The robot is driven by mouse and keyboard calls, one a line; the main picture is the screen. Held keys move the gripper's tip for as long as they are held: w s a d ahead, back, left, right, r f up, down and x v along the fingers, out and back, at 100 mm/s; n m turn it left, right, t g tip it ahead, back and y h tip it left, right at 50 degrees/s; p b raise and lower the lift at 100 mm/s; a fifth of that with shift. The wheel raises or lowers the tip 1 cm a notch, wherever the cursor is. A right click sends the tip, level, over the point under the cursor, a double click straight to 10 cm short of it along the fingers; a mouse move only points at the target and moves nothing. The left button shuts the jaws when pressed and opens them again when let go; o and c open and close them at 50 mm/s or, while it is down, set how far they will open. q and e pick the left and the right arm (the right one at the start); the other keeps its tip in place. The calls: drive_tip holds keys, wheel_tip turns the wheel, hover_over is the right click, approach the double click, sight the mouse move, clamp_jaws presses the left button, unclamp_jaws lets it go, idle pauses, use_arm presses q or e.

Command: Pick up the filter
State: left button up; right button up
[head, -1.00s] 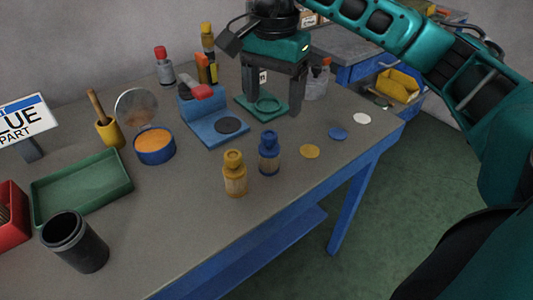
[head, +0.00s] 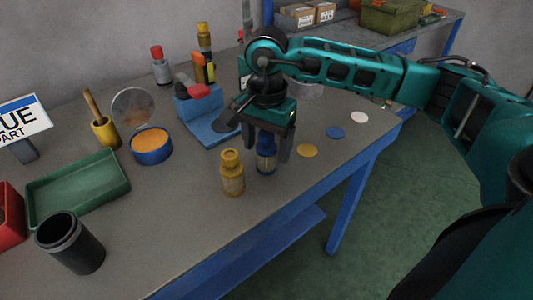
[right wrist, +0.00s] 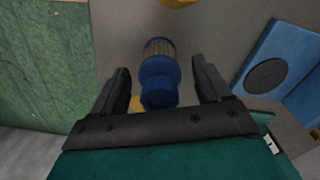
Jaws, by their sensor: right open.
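The blue filter (head: 266,160), with a blue cap and a ribbed tan band, stands upright on the grey table. It also shows in the right wrist view (right wrist: 158,70), between the fingers. My right gripper (head: 266,152) points down over it, open, with one finger on each side. In the right wrist view, gaps show between the filter and both fingers. A similar yellow filter (head: 231,173) stands just left of the gripper in the head view. A sign (head: 22,117), cut off at the left edge, reads "UE" and "PART". My left gripper is not in view.
Flat yellow (head: 308,150), blue (head: 334,132) and white (head: 360,117) discs lie right of the gripper. A blue fixture (head: 206,121) stands behind it. A green tray (head: 78,188) and a dark cup (head: 71,243) are at left. The table's front area is clear.

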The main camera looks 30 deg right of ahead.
drive_tip(key=c, duration=1.1)
drive_tip(key=shift+r, duration=0.1)
